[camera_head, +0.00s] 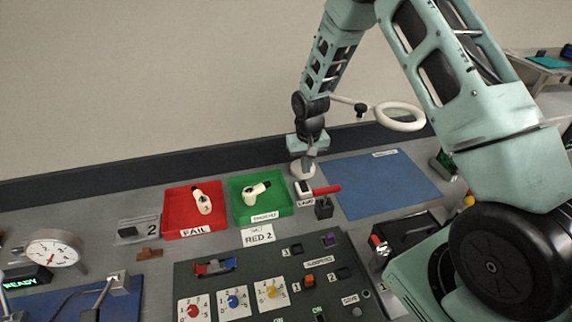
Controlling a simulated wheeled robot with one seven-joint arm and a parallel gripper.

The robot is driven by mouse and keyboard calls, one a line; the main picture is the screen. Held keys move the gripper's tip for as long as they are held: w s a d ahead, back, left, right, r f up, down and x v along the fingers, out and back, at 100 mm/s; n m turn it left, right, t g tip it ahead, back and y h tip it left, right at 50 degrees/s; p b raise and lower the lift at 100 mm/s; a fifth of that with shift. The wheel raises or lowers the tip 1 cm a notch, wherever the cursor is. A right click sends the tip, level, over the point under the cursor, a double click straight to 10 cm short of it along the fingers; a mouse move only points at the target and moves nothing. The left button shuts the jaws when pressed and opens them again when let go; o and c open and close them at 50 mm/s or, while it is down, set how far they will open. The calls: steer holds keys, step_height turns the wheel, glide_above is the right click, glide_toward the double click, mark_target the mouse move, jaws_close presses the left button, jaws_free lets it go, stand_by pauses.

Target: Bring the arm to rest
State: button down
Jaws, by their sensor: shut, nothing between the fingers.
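My arm comes in from the upper right and reaches down to the back of the bench. My gripper (308,168) is shut and empty. It points down near the white base of the ring lamp (303,171), right of the green tray. I cannot tell whether it touches the lamp.
A red-handled lever (324,208) stands just in front of my gripper. The blue mat (385,185) to the right is clear. A dark switch panel (240,290) lies in front, a dial gauge (52,252) at left.

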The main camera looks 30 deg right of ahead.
steer(key=s+a+r+n+y+b, duration=0.1)
steer(key=s+a+r+n+b, duration=0.15)
steer(key=s+a+r, duration=0.4)
steer(key=s+a+r+n+b, duration=0.2)
steer(key=s+a+r+b, duration=0.15)
steer(key=a, duration=0.55)
steer(key=s+a+r+n+b, duration=0.1)
steer(key=s+a+n, duration=0.1)
steer(key=s, duration=0.9)
steer(key=s+a+r+n+b, duration=0.2)
steer(key=s+a+n, duration=0.1)
steer(key=s, duration=0.7)
steer(key=shift+s+n+b, duration=0.3)
steer(key=shift+s+n, duration=0.05)
